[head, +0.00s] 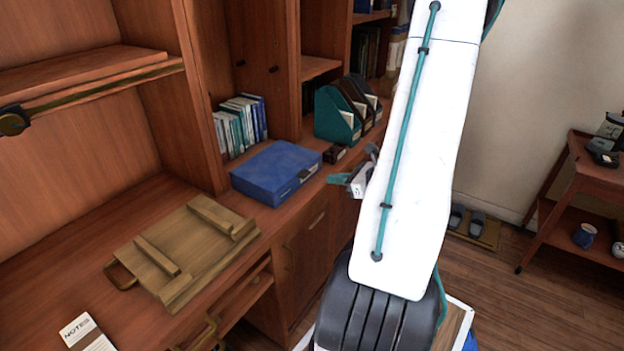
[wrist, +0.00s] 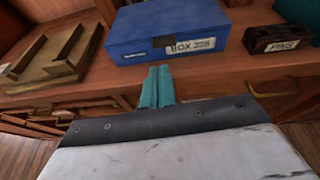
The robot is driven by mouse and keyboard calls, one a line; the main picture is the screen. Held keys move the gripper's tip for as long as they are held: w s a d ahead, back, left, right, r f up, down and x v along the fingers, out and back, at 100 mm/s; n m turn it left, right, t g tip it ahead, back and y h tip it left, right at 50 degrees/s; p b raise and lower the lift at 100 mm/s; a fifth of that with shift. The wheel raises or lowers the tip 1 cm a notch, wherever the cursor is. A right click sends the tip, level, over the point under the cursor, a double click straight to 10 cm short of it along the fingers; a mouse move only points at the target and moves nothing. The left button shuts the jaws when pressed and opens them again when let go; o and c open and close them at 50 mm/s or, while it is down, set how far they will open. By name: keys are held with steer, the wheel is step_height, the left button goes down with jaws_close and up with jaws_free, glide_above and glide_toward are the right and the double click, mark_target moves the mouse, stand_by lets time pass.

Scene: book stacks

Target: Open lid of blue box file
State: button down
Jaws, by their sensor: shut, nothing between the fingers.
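The blue box file (head: 277,172) lies flat on the wooden desk with its lid closed. It also shows in the wrist view (wrist: 165,32), where its front face carries a "BOX 32B" style label and a smaller tag. My gripper (head: 340,179) is to the right of the box in the head view, apart from it. In the wrist view the teal fingers of my gripper (wrist: 157,72) are together and empty. They point at the lower front of the box, just in front of the desk edge. I cannot tell the exact gap to the box.
A small dark box labelled "PINS" (wrist: 278,38) sits right of the box file. A wooden tray-like board (head: 185,250) lies to the left. Books (head: 240,122) and magazine files (head: 338,115) stand behind. Drawers with handles are below the desk edge.

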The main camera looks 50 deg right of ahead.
steer(key=shift+m+h, duration=0.4)
steer(key=shift+m, duration=0.1)
steer(key=x, duration=0.6)
steer(key=d+f+x, duration=0.1)
steer(key=x, duration=0.2)
steer(key=shift+w, duration=0.1)
